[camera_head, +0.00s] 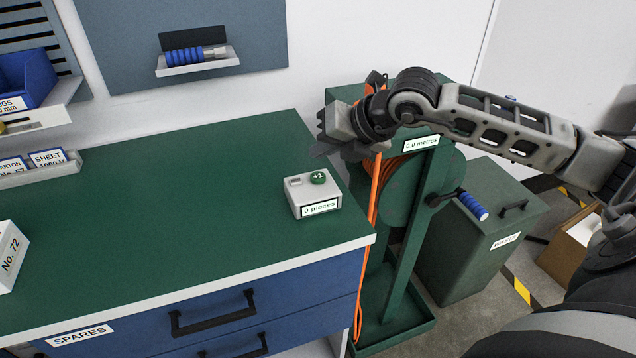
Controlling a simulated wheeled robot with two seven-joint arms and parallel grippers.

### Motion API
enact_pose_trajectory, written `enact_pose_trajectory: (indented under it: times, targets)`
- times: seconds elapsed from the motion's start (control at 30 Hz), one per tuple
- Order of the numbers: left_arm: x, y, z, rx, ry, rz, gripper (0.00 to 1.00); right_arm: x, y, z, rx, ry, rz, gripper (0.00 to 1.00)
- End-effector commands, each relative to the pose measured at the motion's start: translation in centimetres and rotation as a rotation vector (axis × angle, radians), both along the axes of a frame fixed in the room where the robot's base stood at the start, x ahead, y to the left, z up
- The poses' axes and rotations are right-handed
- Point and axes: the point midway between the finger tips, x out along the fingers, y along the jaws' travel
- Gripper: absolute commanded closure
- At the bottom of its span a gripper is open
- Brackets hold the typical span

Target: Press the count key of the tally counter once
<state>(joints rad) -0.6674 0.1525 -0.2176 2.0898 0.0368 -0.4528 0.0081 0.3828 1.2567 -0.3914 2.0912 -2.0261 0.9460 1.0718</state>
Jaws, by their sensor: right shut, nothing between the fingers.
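The tally counter (314,196) is a small light-grey box near the right end of the green bench top. Its front label reads "0 pieces". My right gripper (318,140) comes in from the right and is shut and empty. In the picture its fingertips appear above the counter and apart from the key. How high they are above it is hard to tell. My left gripper is not in view.
Right of the bench stands a green reel stand (398,270) with orange hose, a "0.0 metres" label and a blue-handled crank (472,205). Behind it is a green waste bin (490,250). A white box (12,255) is at the bench's left. The bench middle is clear.

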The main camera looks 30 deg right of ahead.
Motion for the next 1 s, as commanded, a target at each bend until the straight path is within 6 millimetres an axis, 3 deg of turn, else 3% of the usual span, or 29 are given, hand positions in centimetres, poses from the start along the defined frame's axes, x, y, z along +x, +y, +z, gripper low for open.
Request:
enact_pose_trajectory:
  times: [0.03, 0.23, 1.0]
  targets:
    - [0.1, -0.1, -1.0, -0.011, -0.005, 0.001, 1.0, 0.0, 0.0, -1.3, 0.001, -0.001, 0.0, 1.0]
    - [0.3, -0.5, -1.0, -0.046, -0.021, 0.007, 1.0, 0.0, 0.0, -2.5, 0.001, -0.001, 0.0, 1.0]
    - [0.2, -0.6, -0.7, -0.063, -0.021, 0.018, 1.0, 0.0, 0.0, -2.5, 0.0, -0.001, -0.001, 1.0]
